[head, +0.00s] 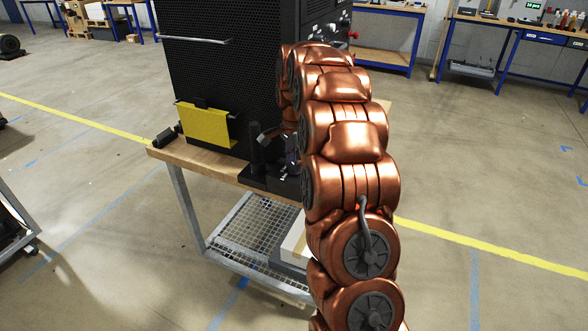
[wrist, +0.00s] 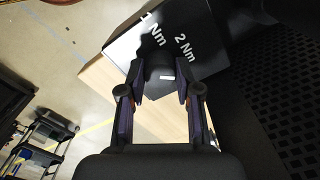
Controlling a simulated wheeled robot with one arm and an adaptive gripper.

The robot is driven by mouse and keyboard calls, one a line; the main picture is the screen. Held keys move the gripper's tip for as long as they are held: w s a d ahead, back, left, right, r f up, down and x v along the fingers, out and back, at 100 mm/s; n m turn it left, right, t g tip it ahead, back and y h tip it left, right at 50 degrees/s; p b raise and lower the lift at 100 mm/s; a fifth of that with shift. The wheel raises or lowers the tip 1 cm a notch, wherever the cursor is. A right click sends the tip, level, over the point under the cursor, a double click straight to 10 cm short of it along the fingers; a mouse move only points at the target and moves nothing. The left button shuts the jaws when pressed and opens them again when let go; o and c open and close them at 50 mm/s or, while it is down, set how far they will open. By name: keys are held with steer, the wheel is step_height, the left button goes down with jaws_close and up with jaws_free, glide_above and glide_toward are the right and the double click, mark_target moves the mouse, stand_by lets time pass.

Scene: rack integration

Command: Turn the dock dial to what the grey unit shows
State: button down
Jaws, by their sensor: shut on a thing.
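The dock dial (wrist: 158,68) is a dark knob with a white mark in the wrist view. It sits on a dark dock plate (wrist: 205,32) printed "1 Nm" and "2 Nm"; the first label is partly cut off. My gripper (wrist: 159,84) is shut on the dial, one finger on each side. In the head view the dark dock base (head: 262,178) stands on the wooden bench top, and my copper arm hides most of my gripper and the dial. I cannot pick out the grey unit or a reading on it.
A tall black perforated rack (head: 222,75) with a yellow panel (head: 204,124) stands on the wheeled bench (head: 190,155), close behind the dock. Blue workbenches (head: 470,22) stand at the back. The floor around is mostly open.

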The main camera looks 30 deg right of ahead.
steer(key=n+b, duration=0.2)
steer(key=n, duration=0.2)
steer(key=shift+w+n+b, duration=0.1)
steer(key=shift+n+b, duration=0.2)
steer(key=shift+b, duration=0.05)
steer(key=n+b, duration=0.1)
steer(key=n, duration=0.4)
steer(key=shift+n+b, duration=0.3)
steer(key=shift+b, duration=0.1)
steer(key=n, duration=0.4)
steer(key=shift+n+b, duration=0.3)
steer(key=n, duration=0.4)
steer(key=shift+r+n, duration=0.1)
steer(key=shift+n, duration=0.3)
steer(key=c, duration=0.8)
jaws_free()
